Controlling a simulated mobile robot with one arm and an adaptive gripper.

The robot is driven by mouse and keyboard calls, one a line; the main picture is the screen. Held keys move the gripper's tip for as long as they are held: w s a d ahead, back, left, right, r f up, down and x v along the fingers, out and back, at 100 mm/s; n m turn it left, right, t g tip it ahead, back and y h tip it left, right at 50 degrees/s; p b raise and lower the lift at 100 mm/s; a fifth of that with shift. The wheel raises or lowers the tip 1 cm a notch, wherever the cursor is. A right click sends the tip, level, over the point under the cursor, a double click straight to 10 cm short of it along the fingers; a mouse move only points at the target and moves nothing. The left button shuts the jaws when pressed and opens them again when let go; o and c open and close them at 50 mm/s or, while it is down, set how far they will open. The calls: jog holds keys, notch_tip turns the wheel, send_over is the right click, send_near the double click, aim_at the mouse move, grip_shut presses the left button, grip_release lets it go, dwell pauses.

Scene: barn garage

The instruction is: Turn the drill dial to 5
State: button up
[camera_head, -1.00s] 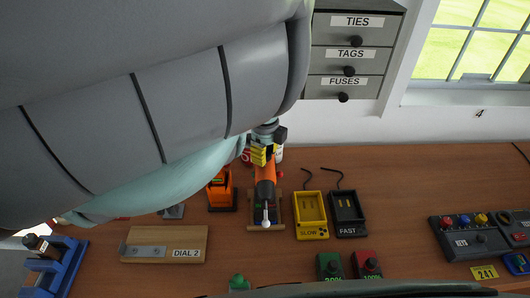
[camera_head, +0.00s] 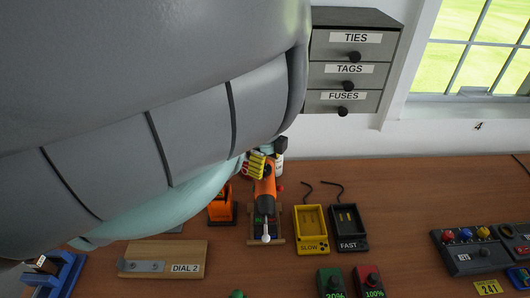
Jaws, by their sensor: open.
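An orange and dark drill (camera_head: 264,200) lies in a wooden cradle on the bench, with its light-coloured bit end (camera_head: 266,238) toward me. My gripper (camera_head: 262,172) is at the far end of the drill, with yellow finger parts over or beside its dark rear part. It is open. I cannot tell whether the fingers touch the drill. The dial and its numbers cannot be made out from here. My arm covers the left and upper left of the view.
Yellow SLOW (camera_head: 312,229) and black FAST (camera_head: 347,228) chargers stand right of the drill. An orange tool or battery (camera_head: 221,205) stands close on its left. A wooden DIAL 2 board (camera_head: 160,262) lies front left. Drawers (camera_head: 350,68) hang behind. A button box (camera_head: 470,250) sits far right.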

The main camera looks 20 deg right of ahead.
aim_at(265, 168)
notch_tip(265, 168, up, 3)
jog(key=shift+a+r, duration=0.1)
jog(key=shift+r, duration=0.1)
jog(key=shift+s+r, duration=0.15)
jog(key=shift+r, duration=1.05)
